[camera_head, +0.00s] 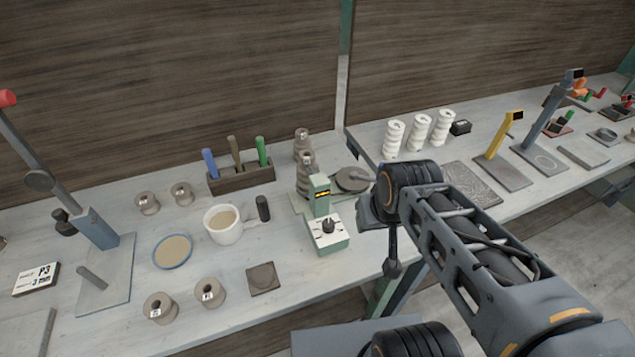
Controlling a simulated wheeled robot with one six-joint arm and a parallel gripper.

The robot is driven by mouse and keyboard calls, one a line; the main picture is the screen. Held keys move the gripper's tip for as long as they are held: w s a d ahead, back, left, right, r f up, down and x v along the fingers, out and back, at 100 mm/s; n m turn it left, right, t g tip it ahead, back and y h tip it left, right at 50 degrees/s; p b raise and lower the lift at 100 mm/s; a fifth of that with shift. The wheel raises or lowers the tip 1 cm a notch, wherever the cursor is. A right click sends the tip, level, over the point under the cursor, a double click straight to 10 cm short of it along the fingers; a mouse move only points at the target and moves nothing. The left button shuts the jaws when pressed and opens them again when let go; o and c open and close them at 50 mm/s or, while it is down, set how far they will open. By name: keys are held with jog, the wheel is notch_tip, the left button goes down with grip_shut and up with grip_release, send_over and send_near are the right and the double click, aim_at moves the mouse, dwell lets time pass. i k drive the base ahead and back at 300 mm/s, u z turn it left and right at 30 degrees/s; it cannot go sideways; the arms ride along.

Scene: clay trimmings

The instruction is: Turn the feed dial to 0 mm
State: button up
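The feed dial (328,226) is a small black knob on the white sloped top of a green-sided box (328,243) at the front of a small green machine. The marks around the dial are too small to read, so its setting cannot be told. A green post (319,192) with a black and yellow display stands just behind it. The dark end of my arm, with my gripper (392,268), hangs to the right of the box, apart from the dial, near the bench's front edge. Its fingers are too small and dark to tell open from shut.
A round grey plate (353,180) lies behind the machine, with stacked brown spools (306,172) to its left. A dark cylinder (263,208) and white cup (223,224) stand left. A dark square tile (263,278) lies front left. Bench (310,285) before the box is clear.

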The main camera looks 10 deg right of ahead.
aim_at(328, 224)
jog(key=k, duration=1)
jog(key=u, duration=1.75)
jog(key=i, duration=1.1)
jog(key=z, duration=1.55)
